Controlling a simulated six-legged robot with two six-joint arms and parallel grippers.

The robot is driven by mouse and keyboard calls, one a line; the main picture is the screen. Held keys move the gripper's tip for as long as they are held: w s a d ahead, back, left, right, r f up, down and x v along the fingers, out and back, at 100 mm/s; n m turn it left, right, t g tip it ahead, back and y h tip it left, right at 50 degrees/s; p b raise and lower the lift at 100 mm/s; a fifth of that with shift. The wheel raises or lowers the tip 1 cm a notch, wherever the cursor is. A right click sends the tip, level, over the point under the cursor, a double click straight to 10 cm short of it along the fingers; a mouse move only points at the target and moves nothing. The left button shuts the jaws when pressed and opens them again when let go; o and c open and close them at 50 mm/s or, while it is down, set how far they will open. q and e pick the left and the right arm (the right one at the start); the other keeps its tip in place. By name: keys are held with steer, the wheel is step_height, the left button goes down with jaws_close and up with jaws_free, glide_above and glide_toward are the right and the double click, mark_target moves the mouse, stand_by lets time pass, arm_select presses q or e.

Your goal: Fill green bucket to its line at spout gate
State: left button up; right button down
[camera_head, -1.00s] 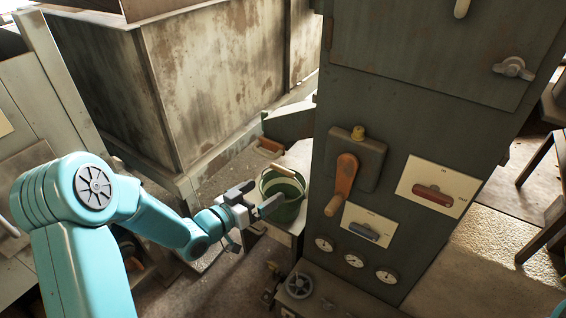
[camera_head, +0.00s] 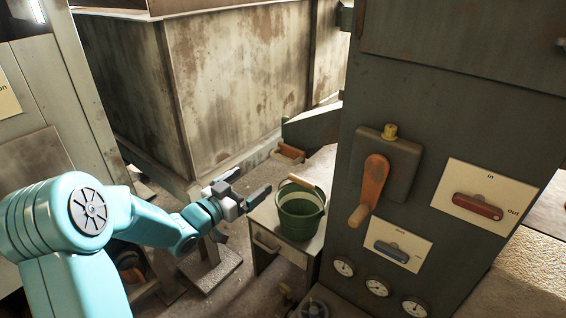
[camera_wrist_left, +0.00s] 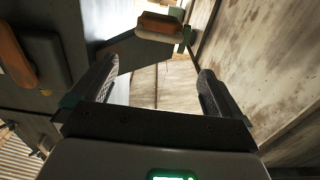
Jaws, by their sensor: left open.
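The green bucket (camera_head: 300,219) stands upright on a small white stand (camera_head: 266,223), its wooden handle grip (camera_head: 305,182) raised at the rim. Whether anything is in it, and any line inside, I cannot make out. My left gripper (camera_head: 253,184) is open and empty, just left of the bucket and apart from it. What looks like the spout, a grey chute (camera_head: 312,128), slopes out behind the bucket, with a brown wooden handle (camera_head: 290,151) below its end. In the left wrist view a brown handle (camera_wrist_left: 160,22) lies beyond the open fingers. My right gripper is not in view.
A dark cabinet (camera_head: 440,125) stands close on the right, with an orange lever (camera_head: 371,184), a red switch (camera_head: 477,207), a blue switch (camera_head: 391,252) and several gauges. A large rusty bin (camera_head: 225,85) fills the back left. Floor shows left of the stand.

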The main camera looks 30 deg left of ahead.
mark_target(280, 160)
arm_select(q)
steer(key=w, duration=0.9)
steer(key=w+d+b, duration=0.1)
steer(key=w, duration=0.4)
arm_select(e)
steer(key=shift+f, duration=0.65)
arm_select(q)
steer(key=c, duration=1.3)
steer(key=shift+s+f+b, duration=0.15)
steer(key=shift+s+b, duration=0.2)
steer(key=shift+s, duration=0.15)
steer(key=shift+c, duration=0.2)
steer(key=shift+s, duration=0.7)
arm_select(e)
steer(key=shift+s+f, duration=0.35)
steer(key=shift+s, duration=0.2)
arm_select(q)
steer(key=o, duration=1.3)
